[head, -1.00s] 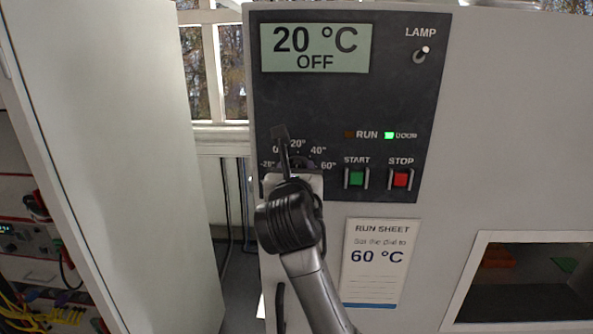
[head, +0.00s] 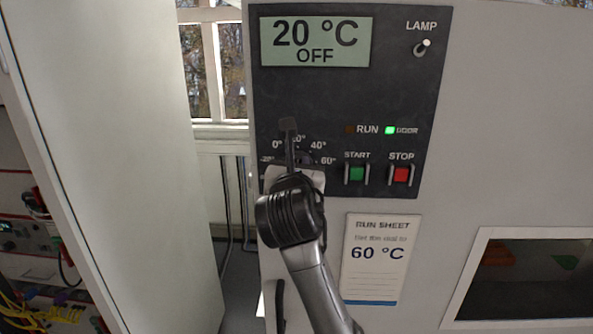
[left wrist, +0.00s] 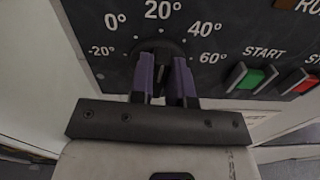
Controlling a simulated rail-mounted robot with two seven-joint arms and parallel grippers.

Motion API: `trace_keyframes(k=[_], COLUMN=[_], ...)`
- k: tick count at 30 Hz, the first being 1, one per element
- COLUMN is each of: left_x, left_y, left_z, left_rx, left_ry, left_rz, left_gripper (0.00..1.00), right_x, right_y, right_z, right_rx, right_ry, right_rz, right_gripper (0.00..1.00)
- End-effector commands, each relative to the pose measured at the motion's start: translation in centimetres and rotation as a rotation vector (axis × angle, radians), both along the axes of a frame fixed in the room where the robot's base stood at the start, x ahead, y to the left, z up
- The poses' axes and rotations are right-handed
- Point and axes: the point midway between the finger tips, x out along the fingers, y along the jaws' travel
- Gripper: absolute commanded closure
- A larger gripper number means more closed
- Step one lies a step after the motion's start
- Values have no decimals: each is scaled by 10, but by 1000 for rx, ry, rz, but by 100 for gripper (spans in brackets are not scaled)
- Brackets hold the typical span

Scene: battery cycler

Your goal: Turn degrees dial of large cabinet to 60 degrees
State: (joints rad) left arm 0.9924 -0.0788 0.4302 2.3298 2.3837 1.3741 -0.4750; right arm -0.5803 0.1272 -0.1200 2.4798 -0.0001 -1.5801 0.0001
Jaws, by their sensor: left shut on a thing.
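The degrees dial (left wrist: 162,76) is a dark round knob on the large cabinet's black panel, with marks from -20° to 60° around it. My left gripper (left wrist: 164,62) has its two purple fingers on either side of the dial's grip and is shut on it. In the head view my left gripper (head: 290,148) hides most of the dial, and the exact pointer direction is hard to tell. The display (head: 315,42) reads 20 °C and OFF. My right gripper is not in view.
The green START button (head: 356,174) and red STOP button (head: 401,175) are just right of the dial. The LAMP switch (head: 422,47) is higher up. A run sheet (head: 378,258) showing 60 °C is below. A pale upright panel (head: 110,150) stands at the left.

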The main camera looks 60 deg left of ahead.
Motion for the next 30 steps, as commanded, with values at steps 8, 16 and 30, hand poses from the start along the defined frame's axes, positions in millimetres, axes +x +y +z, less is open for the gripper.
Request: trace_keyframes(k=[8,16,30], left_x=[2,5,9], left_y=[-1,-3,-6], left_z=[-4,-4,-7], left_rx=[132,269,504], left_ry=[201,419,789], left_rz=[2,3,1], left_gripper=[100,100,100], right_x=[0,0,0], right_y=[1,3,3], right_z=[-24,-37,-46], right_rx=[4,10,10], right_ry=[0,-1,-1], right_rz=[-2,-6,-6], right_gripper=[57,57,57])
